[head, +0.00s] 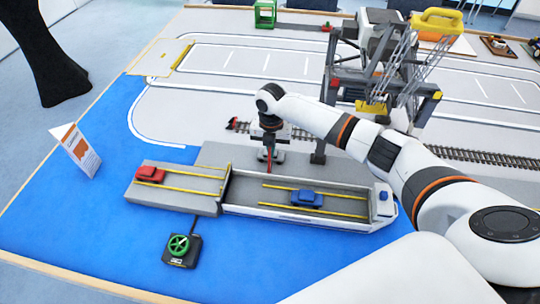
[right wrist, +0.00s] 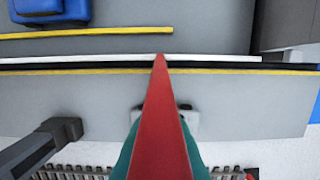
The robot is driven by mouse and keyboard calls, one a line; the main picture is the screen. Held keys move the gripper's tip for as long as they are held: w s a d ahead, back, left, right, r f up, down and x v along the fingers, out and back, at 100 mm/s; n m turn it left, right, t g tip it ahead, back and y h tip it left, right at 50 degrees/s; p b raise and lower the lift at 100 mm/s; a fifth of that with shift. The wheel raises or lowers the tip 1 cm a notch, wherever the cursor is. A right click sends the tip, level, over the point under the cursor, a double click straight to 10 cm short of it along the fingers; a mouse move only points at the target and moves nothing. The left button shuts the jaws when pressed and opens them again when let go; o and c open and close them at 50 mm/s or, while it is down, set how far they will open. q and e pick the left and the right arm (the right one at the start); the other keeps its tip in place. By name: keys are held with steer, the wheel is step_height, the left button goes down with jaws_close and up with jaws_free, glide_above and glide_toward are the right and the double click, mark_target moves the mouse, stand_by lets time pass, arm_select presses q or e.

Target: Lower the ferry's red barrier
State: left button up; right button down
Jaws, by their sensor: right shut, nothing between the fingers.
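The ferry (head: 330,217) lies on the blue water area beside the grey quay, with a blue car (head: 306,198) on its deck. The red barrier (head: 269,160) stands up at the ferry's quay-side edge, near its left end. In the right wrist view the red barrier (right wrist: 160,120) rises toward the camera and narrows to a tip over the deck edge. My right gripper (head: 269,148) is shut and empty, right at the barrier's upper part. In the wrist view the barrier covers most of its fingers, so contact is unclear. My left gripper is not in view.
A grey ramp (head: 166,201) with a red car (head: 150,174) adjoins the ferry's left end. A control box with a green wheel (head: 179,245) sits in front. The gantry crane (head: 374,75) stands close behind my right arm. Railway track (head: 485,158) runs behind the quay.

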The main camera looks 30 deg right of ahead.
stand_by(0.4)
steer(key=shift+s+a+r+p, duration=0.1)
steer(key=shift+s+a+p, duration=0.65)
steer(key=shift+p, duration=0.4)
steer(key=shift+s+a+p, duration=0.45)
steer(key=shift+s+p, duration=0.25)
steer(key=shift+s+a+p, duration=0.4)
steer(key=shift+s+p, duration=0.25)
steer(key=shift+s, duration=0.05)
step_height(320, 180, up, 10)
steer(key=s+a+p, duration=0.1)
steer(key=s+p, duration=0.1)
steer(key=p, duration=0.9)
steer(key=shift+s+a+p, duration=0.2)
steer(key=shift+a+p, duration=0.1)
steer(key=shift+a, duration=0.1)
